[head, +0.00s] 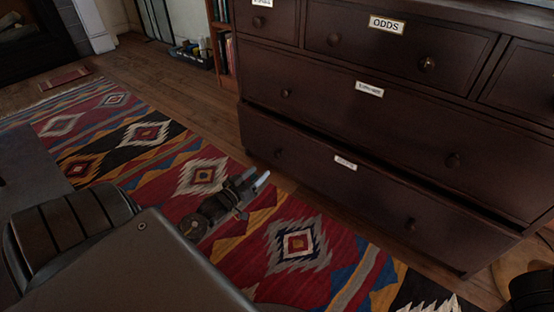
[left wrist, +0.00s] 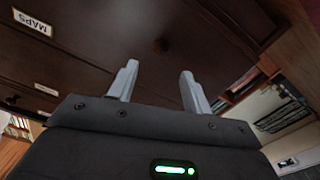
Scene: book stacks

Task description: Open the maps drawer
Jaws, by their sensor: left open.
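The dark wooden chest of drawers (head: 330,90) fills the right of the head view. Its bottom drawer (head: 320,185) stands a little proud, with a dark gap along its top edge. That drawer's label (head: 345,162) is too small to read in the head view; in the left wrist view it appears as the MAPS label (left wrist: 32,22). Its round knobs are at left (head: 278,153) and right (head: 410,224). My left gripper (head: 262,180) is open and empty, in front of the left knob and apart from it.
A wide closed drawer (head: 370,120) lies above, under a drawer labelled ODDS (head: 386,25). A patterned rug (head: 205,175) covers the floor in front. A bookcase (head: 222,45) and a dark crate (head: 190,55) stand to the chest's left.

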